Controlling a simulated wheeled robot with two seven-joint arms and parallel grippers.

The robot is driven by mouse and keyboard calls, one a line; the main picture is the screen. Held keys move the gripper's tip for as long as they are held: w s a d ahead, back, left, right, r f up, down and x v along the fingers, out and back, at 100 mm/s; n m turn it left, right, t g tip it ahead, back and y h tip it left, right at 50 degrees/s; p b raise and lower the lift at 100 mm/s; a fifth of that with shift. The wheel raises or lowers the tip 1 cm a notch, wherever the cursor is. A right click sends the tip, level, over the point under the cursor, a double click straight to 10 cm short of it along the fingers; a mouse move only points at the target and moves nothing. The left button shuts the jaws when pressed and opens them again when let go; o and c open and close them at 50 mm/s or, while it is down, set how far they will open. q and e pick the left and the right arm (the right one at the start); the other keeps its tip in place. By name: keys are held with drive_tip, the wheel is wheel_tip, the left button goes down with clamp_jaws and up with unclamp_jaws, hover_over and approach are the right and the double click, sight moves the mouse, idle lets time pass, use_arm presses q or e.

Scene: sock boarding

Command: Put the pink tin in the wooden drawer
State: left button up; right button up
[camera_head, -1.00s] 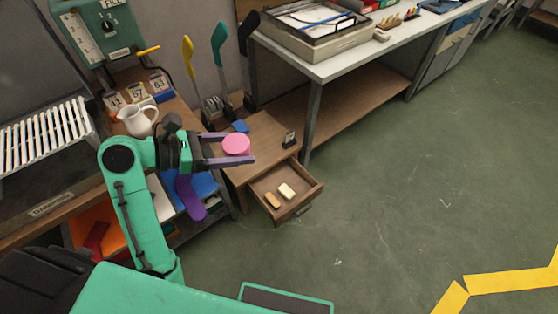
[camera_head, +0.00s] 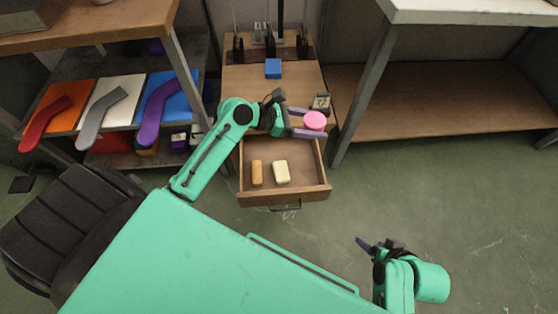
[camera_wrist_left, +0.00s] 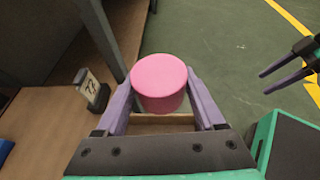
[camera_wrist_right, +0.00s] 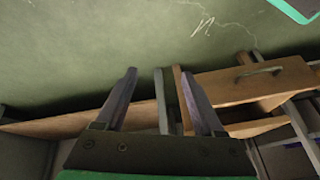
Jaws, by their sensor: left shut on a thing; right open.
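The pink tin (camera_head: 315,121) is a short round cylinder, held between the fingers of my left gripper (camera_head: 308,123). In the left wrist view the tin (camera_wrist_left: 159,82) sits between both purple fingers (camera_wrist_left: 160,95). In the head view it appears over the back right part of the open wooden drawer (camera_head: 285,196). The drawer holds an orange-tan block (camera_head: 257,172) and a cream block (camera_head: 281,172), with bare floor around them. My right gripper (camera_head: 366,245) is low at the right, away from the drawer; its fingers (camera_wrist_right: 165,98) are apart and empty in the right wrist view.
A wooden cabinet top (camera_head: 245,85) above the drawer carries a blue block (camera_head: 273,68) and a small number card (camera_head: 321,102). A shelf with coloured sheets (camera_head: 103,102) stands left, a metal-legged bench (camera_head: 440,105) right. Green floor is clear at the right.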

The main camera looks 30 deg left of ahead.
use_arm(q)
wheel_tip(320, 180, down, 3)
drive_tip(key=shift+w+f, duration=0.1)
drive_tip(key=shift+f, duration=0.05)
drive_tip(key=b, duration=0.5)
hover_over(317, 167)
drive_tip(key=s+a, duration=0.3)
drive_tip(key=a, duration=0.1)
wheel_tip(317, 167, down, 8)
use_arm(e)
drive_tip(key=w+a+f+t+y, duration=0.2)
drive_tip(key=a+f+t+y, duration=0.15)
drive_tip(key=a+t, duration=0.35)
use_arm(q)
wheel_tip(317, 167, down, 7)
drive_tip(key=b, duration=0.4)
drive_tip(key=shift+s+d+f, duration=0.1)
drive_tip(key=shift+d, duration=0.05)
wheel_tip(317, 167, down, 5)
drive_tip(key=b, duration=0.3)
drive_tip(key=shift+r, duration=0.35)
drive_tip(key=shift+f, duration=0.55)
use_arm(e)
wheel_tip(317, 167, down, 6)
drive_tip(key=a+m, duration=0.1)
drive_tip(key=shift+w+a+f+m+t, duration=0.25)
drive_tip(key=shift+a+m+t, duration=0.05)
drive_tip(key=shift+a+t, duration=0.1)
drive_tip(key=shift+y, duration=0.25)
